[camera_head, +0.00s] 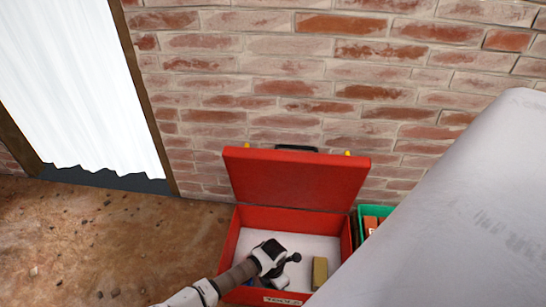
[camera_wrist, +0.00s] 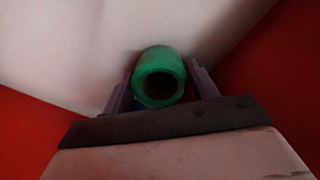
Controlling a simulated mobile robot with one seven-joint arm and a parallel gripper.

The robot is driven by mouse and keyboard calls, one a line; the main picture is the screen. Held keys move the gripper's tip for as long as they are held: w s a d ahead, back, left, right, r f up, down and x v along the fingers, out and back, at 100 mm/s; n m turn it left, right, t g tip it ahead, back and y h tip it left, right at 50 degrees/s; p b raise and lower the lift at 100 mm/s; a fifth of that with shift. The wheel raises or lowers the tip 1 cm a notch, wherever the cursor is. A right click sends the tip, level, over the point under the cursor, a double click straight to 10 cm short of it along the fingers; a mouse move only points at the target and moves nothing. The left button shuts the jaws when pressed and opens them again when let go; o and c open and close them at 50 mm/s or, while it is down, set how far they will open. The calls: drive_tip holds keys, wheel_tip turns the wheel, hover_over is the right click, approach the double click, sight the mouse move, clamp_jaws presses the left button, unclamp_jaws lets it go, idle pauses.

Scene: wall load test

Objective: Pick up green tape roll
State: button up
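The green tape roll (camera_wrist: 160,64) shows in the wrist view with its round dark hole facing the camera. It sits between the two purple-grey fingers of my gripper (camera_wrist: 163,75), one on each side and very close to it. I cannot tell whether the fingers press on it or only stand around it. In the head view my gripper (camera_head: 272,262) reaches down into the open red toolbox (camera_head: 233,243). The roll cannot be made out there, as my arm and gripper cover that part of the box.
The toolbox's red lid (camera_head: 295,180) stands open against the brick wall. A tan block (camera_head: 319,272) and a dark object (camera_head: 294,258) lie inside the box. A green crate (camera_head: 361,217) stands right of it, partly behind a large grey surface (camera_head: 450,220). Bare ground lies left.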

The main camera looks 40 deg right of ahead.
drive_tip(key=c, duration=0.6)
drive_tip(key=shift+r, duration=0.15)
